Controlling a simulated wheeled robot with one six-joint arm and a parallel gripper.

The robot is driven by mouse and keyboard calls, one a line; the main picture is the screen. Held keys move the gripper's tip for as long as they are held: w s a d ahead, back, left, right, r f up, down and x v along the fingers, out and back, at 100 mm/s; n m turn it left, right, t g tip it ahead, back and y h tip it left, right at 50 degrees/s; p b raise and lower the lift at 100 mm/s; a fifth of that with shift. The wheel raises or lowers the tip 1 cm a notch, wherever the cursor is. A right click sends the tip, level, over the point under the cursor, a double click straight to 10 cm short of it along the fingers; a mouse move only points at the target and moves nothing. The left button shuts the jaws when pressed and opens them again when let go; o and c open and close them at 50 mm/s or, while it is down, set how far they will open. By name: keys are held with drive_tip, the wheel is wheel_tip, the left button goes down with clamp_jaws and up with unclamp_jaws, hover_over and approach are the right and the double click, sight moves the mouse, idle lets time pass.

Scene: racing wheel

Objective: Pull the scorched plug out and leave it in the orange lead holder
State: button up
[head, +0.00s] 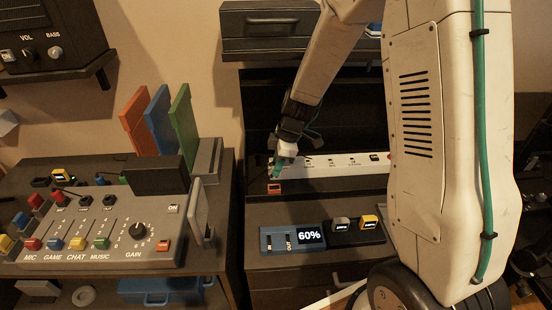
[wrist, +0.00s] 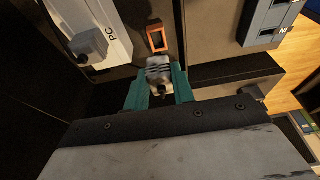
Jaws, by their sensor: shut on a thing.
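My gripper (head: 283,162) is at the left end of the white power strip (head: 335,166) in the head view. In the wrist view its teal fingers (wrist: 159,90) are shut on a pale grey plug (wrist: 159,70) with dark marks. The plug shows beside the strip, apart from its face. The small orange lead holder (wrist: 156,38) is just beyond the plug in the wrist view; it also shows below the gripper in the head view (head: 274,188). Its opening looks empty. The plug's prongs are hidden.
Another grey plug (wrist: 91,46) sits in the strip by the "PC" label. A blue "60%" unit (head: 292,239) stands in front on the lower surface. A mixer desk (head: 110,235) is at left. The dark shelf between strip and unit is mostly clear.

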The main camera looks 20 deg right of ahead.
drive_tip(key=shift+f, duration=1.5)
drive_tip(key=shift+f, duration=1.25)
idle(0.3)
drive_tip(key=o, duration=1)
drive_tip(key=shift+o, duration=0.2)
drive_tip(key=v, duration=0.7)
drive_tip(key=shift+r, duration=0.35)
drive_tip(key=shift+d, duration=0.1)
